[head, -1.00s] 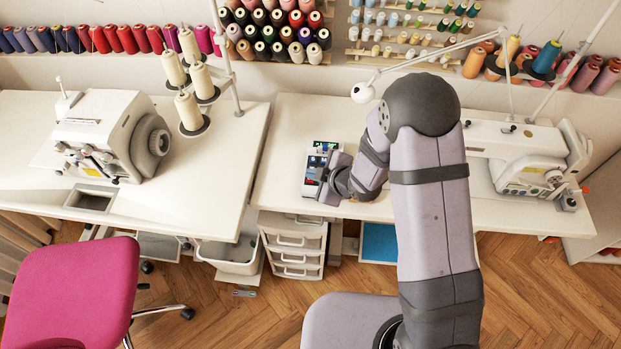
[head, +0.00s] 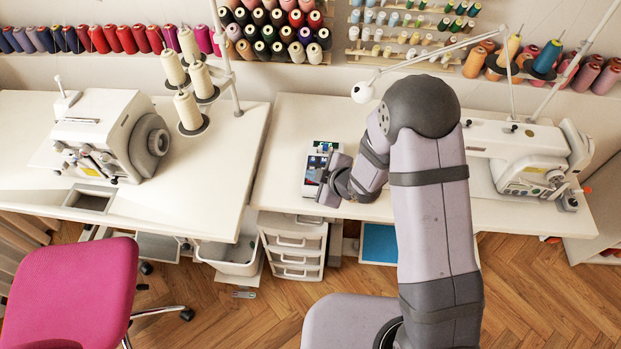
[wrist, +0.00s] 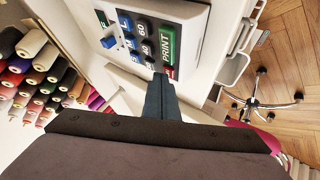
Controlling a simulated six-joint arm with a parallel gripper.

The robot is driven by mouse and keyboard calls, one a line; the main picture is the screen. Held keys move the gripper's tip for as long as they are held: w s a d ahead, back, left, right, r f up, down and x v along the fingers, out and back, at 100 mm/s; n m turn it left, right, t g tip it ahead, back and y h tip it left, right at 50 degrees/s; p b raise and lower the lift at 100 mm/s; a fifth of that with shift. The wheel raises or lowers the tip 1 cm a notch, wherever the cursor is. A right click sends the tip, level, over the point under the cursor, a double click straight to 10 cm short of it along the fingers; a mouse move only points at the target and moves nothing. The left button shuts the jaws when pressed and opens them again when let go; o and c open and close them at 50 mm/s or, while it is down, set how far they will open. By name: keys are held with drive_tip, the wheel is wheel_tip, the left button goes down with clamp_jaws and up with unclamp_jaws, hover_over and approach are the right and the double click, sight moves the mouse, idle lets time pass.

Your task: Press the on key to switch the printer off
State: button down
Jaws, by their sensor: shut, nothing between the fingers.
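The printer (head: 313,178) is a small white box on the right-hand table, with a dark key panel. In the wrist view, its panel (wrist: 118,12) shows blue and dark keys, a green key (wrist: 167,42) marked PRINT and a blue lever-like knob (wrist: 108,42). A red patch (wrist: 169,72) shows right beside my fingertips; its label is hidden, so I cannot tell whether it is the on key. My gripper (wrist: 160,78) is shut and empty, its tips at the panel's edge near PRINT. I cannot tell whether they touch. In the head view, my gripper (head: 322,177) covers the printer's right side.
A sewing machine (head: 530,155) stands to the right, and an overlocker (head: 110,135) stands on the left table. A lamp arm (head: 420,62) reaches over the table behind my arm. Thread spools (head: 275,35) line the wall. A pink chair (head: 70,290) stands at the front left.

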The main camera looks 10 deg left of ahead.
idle(0.4)
drive_tip(key=shift+r+p, duration=0.65)
drive_tip(key=shift+r, duration=0.15)
wheel_tip(320, 180, up, 5)
drive_tip(key=p, duration=0.4)
idle(0.8)
